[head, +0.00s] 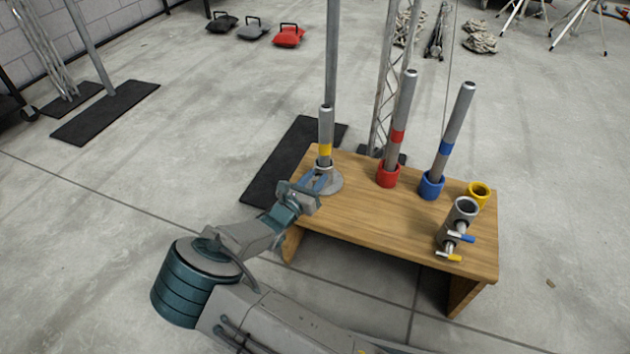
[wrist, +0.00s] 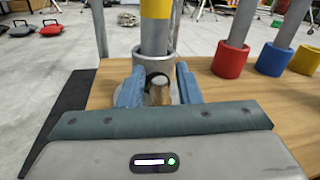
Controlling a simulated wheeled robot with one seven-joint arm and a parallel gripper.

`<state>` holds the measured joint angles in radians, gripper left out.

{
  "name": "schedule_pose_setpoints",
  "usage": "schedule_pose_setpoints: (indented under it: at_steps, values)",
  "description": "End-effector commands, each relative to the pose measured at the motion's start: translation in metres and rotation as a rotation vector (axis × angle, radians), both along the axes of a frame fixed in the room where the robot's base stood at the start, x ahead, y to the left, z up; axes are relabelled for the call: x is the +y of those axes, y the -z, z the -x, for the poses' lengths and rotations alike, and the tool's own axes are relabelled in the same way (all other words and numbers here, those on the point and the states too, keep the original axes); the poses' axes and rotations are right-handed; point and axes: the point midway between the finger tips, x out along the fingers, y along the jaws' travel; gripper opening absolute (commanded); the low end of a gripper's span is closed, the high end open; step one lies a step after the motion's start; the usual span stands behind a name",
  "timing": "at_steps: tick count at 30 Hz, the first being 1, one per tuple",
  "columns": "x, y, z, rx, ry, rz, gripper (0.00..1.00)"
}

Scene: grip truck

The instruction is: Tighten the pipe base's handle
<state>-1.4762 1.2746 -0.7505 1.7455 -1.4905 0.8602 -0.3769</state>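The pipe base (head: 328,183) is a grey round flange with a collar at the table's back left corner. A grey pipe with a yellow band (head: 326,135) stands upright in it. In the wrist view the collar (wrist: 152,55) shows just beyond my fingers. The handle (wrist: 160,93) is a short, brass-coloured knob end on the near side of the base. My gripper (wrist: 159,88) is at the base, one blue finger on each side of the handle. Narrow gaps show between fingers and handle, so it looks open around it. The handle's lower part is hidden.
On the wooden table (head: 385,226), leaning pipes stand in a red collar (head: 388,176) and a blue collar (head: 431,187). A yellow ring (head: 480,193) and a grey clamp (head: 464,208) with small handles are at the right. The table's front middle is clear.

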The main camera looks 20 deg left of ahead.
Motion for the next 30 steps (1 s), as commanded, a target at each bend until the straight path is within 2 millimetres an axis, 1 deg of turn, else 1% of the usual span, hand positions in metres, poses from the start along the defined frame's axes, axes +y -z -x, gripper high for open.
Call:
schedule_pose_setpoints:
  at_steps: [1,2,3,5,14,20,26,30]
  values:
    - [0.0,0.0,0.0,0.0,0.0,0.0,0.31]
    - [0.0,0.0,0.0,0.0,0.0,0.0,0.28]
    - [0.0,0.0,0.0,0.0,0.0,0.0,0.17]
    - [0.0,0.0,0.0,0.0,0.0,0.0,0.0]
    - [-0.001,-0.001,0.0,0.0,0.0,-0.012,0.0]
    - [-0.003,-0.003,0.0,-0.004,0.001,-0.081,0.0]
    - [-0.007,-0.005,0.001,-0.014,0.003,-0.224,0.0]
    - [-0.01,-0.004,0.001,-0.024,0.002,-0.353,0.0]
